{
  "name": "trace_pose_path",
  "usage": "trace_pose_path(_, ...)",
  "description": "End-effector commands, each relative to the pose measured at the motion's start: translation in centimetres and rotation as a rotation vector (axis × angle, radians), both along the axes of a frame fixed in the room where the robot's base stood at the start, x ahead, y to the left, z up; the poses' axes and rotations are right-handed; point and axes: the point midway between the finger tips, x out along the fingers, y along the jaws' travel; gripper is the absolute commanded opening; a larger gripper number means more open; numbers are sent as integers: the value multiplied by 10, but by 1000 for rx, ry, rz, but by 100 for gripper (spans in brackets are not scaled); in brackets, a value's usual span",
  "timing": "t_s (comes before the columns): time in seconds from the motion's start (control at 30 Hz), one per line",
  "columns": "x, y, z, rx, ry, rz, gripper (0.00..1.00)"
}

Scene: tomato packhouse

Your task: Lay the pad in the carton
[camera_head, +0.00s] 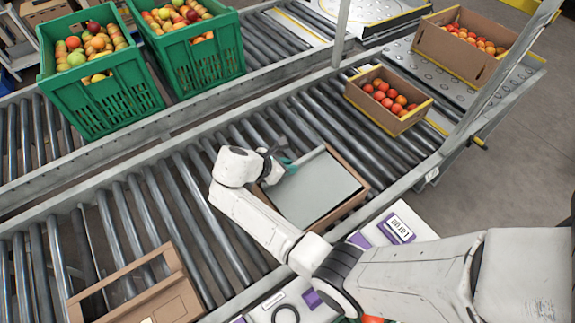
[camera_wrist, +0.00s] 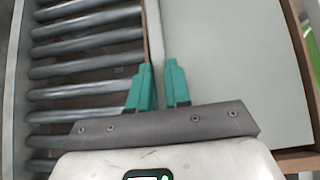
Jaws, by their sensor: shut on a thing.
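The pad (camera_head: 315,190) is a flat pale grey-green sheet, within the outline of an open brown carton (camera_head: 346,212) on the roller conveyor. My gripper (camera_head: 287,166) is at the pad's upper-left edge. In the wrist view, the teal fingers of my gripper (camera_wrist: 158,92) are shut on a raised strip along the edge of the pad (camera_wrist: 220,50). A carton wall (camera_wrist: 299,50) shows beyond the pad's right side. The pad hides the carton's floor, and I cannot tell whether it rests on it.
Another carton (camera_head: 390,85) with tomatoes sits up the conveyor, and one (camera_head: 470,60) stands further right. An empty-looking carton (camera_head: 150,300) is at lower left. Green crates (camera_head: 110,105) of tomatoes stand on the far rollers. A white panel (camera_head: 405,225) with labels lies in front.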

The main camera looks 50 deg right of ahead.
Motion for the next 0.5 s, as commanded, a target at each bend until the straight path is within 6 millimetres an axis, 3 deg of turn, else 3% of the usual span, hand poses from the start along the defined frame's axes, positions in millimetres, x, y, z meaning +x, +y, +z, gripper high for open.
trace_pose_path(0.03,-4,1,-7,11,12,-1,0)
trace_pose_path(0.5,-8,2,-9,12,20,0,0)
